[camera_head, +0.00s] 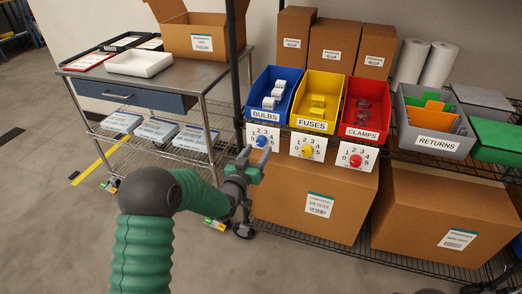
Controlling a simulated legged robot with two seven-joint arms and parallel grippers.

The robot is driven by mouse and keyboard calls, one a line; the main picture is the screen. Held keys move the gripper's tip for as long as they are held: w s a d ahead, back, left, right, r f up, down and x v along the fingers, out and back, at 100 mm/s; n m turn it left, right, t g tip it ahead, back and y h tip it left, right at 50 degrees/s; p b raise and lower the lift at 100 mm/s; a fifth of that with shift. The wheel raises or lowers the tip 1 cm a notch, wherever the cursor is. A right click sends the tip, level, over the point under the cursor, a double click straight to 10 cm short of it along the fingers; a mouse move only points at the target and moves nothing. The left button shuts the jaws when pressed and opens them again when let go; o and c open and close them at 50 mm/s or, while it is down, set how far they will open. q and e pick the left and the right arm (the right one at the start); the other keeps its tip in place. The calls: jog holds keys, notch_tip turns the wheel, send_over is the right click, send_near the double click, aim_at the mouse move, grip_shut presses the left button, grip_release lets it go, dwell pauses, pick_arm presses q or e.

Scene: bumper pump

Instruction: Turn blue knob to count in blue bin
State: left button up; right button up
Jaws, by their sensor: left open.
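The blue knob (262,141) sits on a white numbered dial card (263,136) on the shelf front, below the blue bin (256,89). The setting it points to is too small to read. The blue bin, labelled BULBS, holds white boxes (277,92), about three showing; others may be hidden. My right gripper is not in view.
A yellow FUSES bin (312,124) and a red CLAMPS bin (362,132) stand to the right, with a yellow knob (307,151) and a red knob (356,160) below. A dark post (234,70) rises left of the blue bin. Cardboard boxes (318,180) fill the lower shelf.

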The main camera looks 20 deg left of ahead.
aim_at(260, 143)
pick_arm(q)
jog(key=w, duration=0.1)
jog(key=w+a, duration=0.1)
jog(key=w, duration=0.1)
jog(key=shift+w+f, duration=0.15)
jog(key=shift+d, duration=0.25)
jog(key=shift+c, duration=1.3)
grip_shut()
